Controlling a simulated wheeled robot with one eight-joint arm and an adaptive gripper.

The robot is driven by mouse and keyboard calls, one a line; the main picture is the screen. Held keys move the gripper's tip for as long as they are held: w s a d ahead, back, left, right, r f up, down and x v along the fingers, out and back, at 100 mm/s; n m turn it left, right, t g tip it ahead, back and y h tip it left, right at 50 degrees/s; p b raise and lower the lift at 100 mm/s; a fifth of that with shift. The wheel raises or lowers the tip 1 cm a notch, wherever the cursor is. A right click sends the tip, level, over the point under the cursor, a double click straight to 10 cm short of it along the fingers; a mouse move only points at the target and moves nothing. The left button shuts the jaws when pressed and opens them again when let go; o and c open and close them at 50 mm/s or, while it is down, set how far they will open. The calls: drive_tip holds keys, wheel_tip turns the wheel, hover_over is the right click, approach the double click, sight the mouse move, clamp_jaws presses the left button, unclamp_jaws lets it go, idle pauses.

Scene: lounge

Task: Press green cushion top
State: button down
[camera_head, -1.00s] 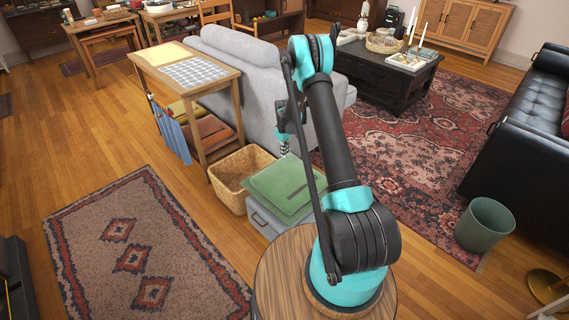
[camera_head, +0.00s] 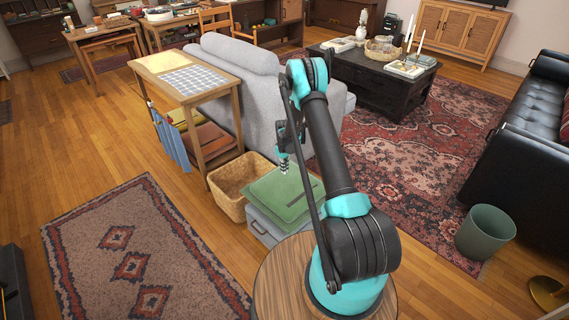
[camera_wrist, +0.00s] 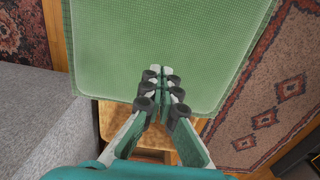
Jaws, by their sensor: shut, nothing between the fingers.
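The green cushion (camera_head: 271,203) lies flat on top of a grey box-like stool (camera_head: 262,228), beside a woven basket. In the wrist view the cushion (camera_wrist: 165,38) fills the upper middle, with its near edge below the fingertips. My gripper (camera_head: 284,168) hangs point-down over the far part of the cushion in the head view. In the wrist view my gripper (camera_wrist: 160,78) has its fingers together, with nothing between them, and its tips over the cushion near that edge. I cannot tell whether the tips touch the cushion.
The woven basket (camera_head: 229,204) stands just left of the stool. A grey sofa (camera_head: 255,92) stands behind, close to my gripper. A wooden side table (camera_head: 155,63) is at the left and a green bin (camera_head: 484,234) at the right. Open floor and a patterned rug (camera_head: 115,225) lie left.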

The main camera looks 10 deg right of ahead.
sight(285, 181)
drive_tip(key=shift+f, duration=3)
drive_tip(key=shift+f, duration=1.8)
wheel_tip(285, 181, up, 14)
drive_tip(key=shift+r, duration=0.1)
